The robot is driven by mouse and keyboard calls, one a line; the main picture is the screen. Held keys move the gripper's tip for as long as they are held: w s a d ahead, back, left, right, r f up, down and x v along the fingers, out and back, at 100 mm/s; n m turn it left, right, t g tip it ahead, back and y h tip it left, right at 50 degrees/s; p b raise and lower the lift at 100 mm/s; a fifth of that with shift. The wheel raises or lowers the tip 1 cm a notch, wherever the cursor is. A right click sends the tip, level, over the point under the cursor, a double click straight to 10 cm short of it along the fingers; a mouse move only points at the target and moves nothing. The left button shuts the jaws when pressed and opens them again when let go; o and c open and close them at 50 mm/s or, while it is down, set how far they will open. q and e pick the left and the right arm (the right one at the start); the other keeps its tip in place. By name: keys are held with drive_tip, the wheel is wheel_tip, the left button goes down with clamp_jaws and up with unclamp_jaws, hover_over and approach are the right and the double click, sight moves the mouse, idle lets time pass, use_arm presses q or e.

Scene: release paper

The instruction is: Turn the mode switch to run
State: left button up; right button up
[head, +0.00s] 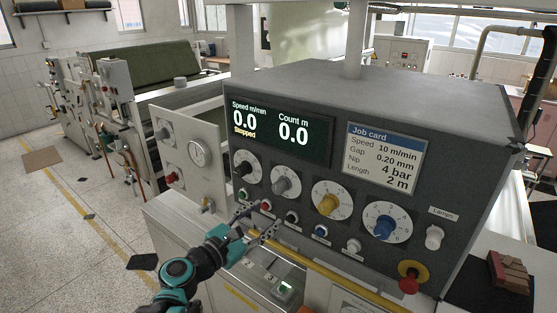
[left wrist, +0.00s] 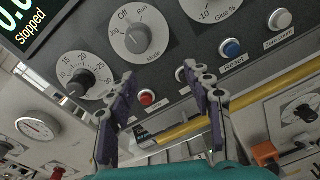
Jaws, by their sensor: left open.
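The mode switch (head: 285,186) is a grey knob on a round white dial, second from the left on the dark console front. In the left wrist view its knob (left wrist: 137,39) shows at the top, with Off and Run printed around it and Mode below. I cannot tell surely which mark it points to. My left gripper (head: 258,221) is open and empty, in front of the console and below and left of the switch, apart from it. In the left wrist view its two fingers (left wrist: 159,80) are spread, pointing at the panel below the dial. My right gripper is not in view.
The display (head: 281,131) reads Stopped and 0.0. A black knob (head: 244,168) is left of the switch; a yellow knob (head: 329,204) and a blue knob (head: 385,228) are right. Small push buttons, including a red one (left wrist: 147,97), lie below. A yellow bar (head: 350,279) crosses beneath.

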sight(276, 191)
use_arm(q)
drive_tip(key=w+d+r, duration=0.1)
drive_tip(key=w, duration=0.1)
drive_tip(key=w+d+r+n+p, duration=0.1)
drive_tip(key=w, duration=0.2)
drive_tip(key=w+d+r+n+p, duration=0.1)
drive_tip(key=w+d, duration=0.1)
drive_tip(key=shift+w+r+t, duration=0.25)
drive_tip(key=shift+w+t, duration=0.1)
drive_tip(key=shift+t, duration=0.05)
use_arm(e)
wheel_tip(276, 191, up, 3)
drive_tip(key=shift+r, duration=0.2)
use_arm(q)
drive_tip(key=shift+c, duration=0.2)
drive_tip(key=c, duration=1.1)
